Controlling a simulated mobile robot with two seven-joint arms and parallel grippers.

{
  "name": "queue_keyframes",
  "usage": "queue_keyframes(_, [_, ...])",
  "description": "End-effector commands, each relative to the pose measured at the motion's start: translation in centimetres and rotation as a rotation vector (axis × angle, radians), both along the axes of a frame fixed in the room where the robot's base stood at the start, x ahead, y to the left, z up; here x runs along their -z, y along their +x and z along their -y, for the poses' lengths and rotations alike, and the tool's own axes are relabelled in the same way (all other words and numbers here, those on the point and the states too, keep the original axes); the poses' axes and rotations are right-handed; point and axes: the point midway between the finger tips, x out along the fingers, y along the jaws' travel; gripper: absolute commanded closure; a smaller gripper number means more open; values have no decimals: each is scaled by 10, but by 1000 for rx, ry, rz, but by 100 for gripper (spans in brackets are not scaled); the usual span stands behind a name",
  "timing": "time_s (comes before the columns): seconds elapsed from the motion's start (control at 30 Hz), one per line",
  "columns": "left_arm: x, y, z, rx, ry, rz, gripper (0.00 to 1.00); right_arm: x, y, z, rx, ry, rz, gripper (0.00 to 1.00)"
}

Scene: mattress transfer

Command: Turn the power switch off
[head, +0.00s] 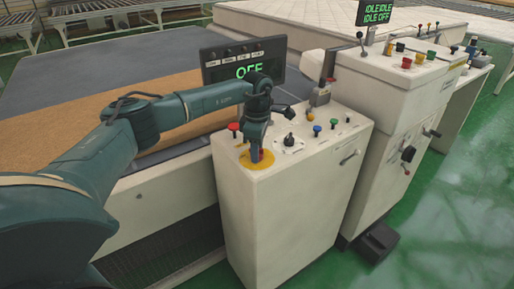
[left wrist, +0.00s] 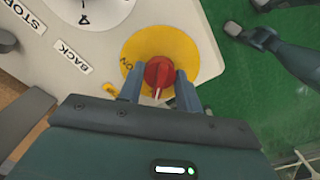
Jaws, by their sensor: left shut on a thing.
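The power switch is a red rotary knob (left wrist: 158,75) on a round yellow plate (left wrist: 178,44) marked ON. In the head view the yellow plate (head: 243,163) lies at the near left corner of the white control cabinet top, and the knob is mostly hidden by my gripper. My left gripper (left wrist: 160,90) points down with a finger on either side of the red knob and is shut on it; in the head view it also shows (head: 256,158). A display (head: 243,66) behind the cabinet reads OFF in green.
The control cabinet (head: 300,210) carries a red button (head: 234,127), a black selector (head: 289,140) and several coloured buttons. A taller cabinet (head: 385,110) stands to its right. A conveyor bed (head: 60,123) lies behind my arm. Green floor (head: 450,200) is clear at the right.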

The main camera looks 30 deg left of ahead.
Motion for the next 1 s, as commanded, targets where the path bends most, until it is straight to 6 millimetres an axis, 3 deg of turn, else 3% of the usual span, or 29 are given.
queue_keyframes(0.67, [-2, 1, -2, -67, 2, 5, 88, 1, 0, 1, 4, -2, -5, 64])
queue_keyframes(0.7, [-2, 1, -2, -67, 2, 5, 64, 1, 0, 1, 4, -2, -5, 64])
queue_keyframes(1.0, [-1, 0, -1, -63, 1, 2, 44, 1, 0, 1, 5, -1, -5, 64])
